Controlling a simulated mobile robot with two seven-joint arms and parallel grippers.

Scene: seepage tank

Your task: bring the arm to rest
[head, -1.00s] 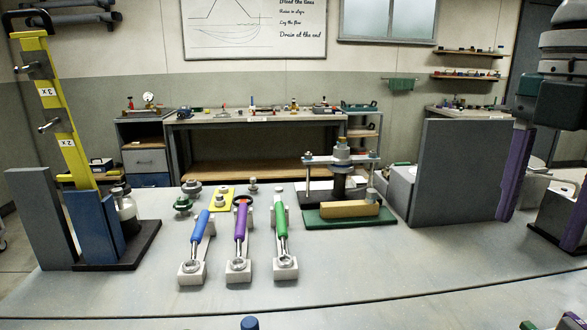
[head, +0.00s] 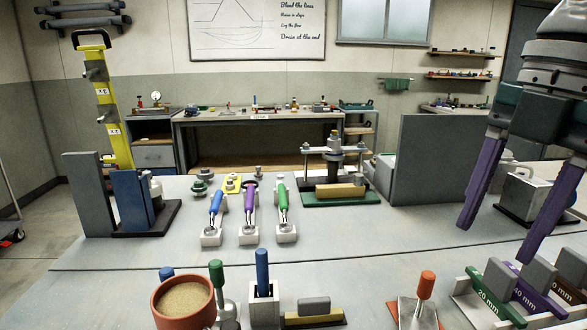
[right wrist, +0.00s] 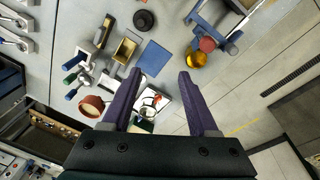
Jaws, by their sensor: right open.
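My right gripper (head: 497,238) is at the right of the head view, with its two purple fingers spread and pointing down over the grey table (head: 380,245). Nothing is between the fingers. In the right wrist view the same gripper (right wrist: 159,75) shows both fingers apart, with the table and several items some way beyond them. No held thing is visible in either view. My left gripper is not in view.
A grey upright panel (head: 430,160) stands left of the gripper. Labelled blocks (head: 491,290), an orange-handled trowel (head: 425,287) and a sand-filled pot (head: 184,301) are near the front. Blue, purple and green-handled tools lie mid-table. Clear table lies between these rows.

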